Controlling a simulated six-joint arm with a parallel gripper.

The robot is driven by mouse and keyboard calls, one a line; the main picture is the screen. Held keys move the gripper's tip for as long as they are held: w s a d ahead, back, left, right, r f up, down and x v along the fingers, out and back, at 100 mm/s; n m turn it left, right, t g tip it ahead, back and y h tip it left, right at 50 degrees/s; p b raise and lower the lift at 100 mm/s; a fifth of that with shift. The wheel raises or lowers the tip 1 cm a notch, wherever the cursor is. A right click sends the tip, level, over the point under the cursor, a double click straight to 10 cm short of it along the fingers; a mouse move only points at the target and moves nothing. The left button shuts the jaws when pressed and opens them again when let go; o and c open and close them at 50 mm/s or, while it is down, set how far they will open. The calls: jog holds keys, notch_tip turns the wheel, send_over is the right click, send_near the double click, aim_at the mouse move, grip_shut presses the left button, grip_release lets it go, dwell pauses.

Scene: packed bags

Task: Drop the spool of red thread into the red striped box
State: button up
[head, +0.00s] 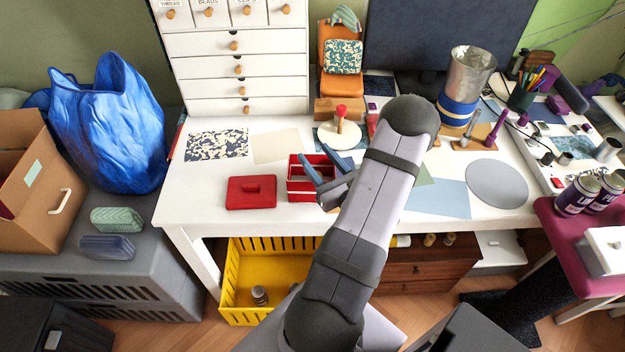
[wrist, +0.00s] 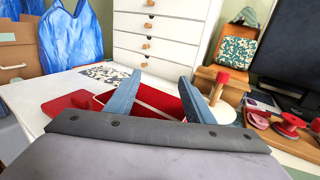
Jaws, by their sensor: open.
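The red striped box (head: 298,187), red with a white band, stands open on the white table. It also shows between my fingers in the wrist view (wrist: 155,97). My gripper (head: 319,161) is open over the box, its two blue fingers apart with nothing between them (wrist: 158,84). The fingers and palm hide part of the box's inside. I cannot make out a spool of red thread for certain.
A red lid (head: 251,192) lies left of the box. A white disc (head: 339,136) with a red-topped wooden post stands behind it. A white drawer cabinet (head: 236,65) stands at the back. A patterned sheet (head: 217,145) lies flat at the left. A yellow crate (head: 262,301) is below the table.

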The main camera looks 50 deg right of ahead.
jog(key=shift+b+v, duration=0.75)
jog(key=shift+v, duration=2.65)
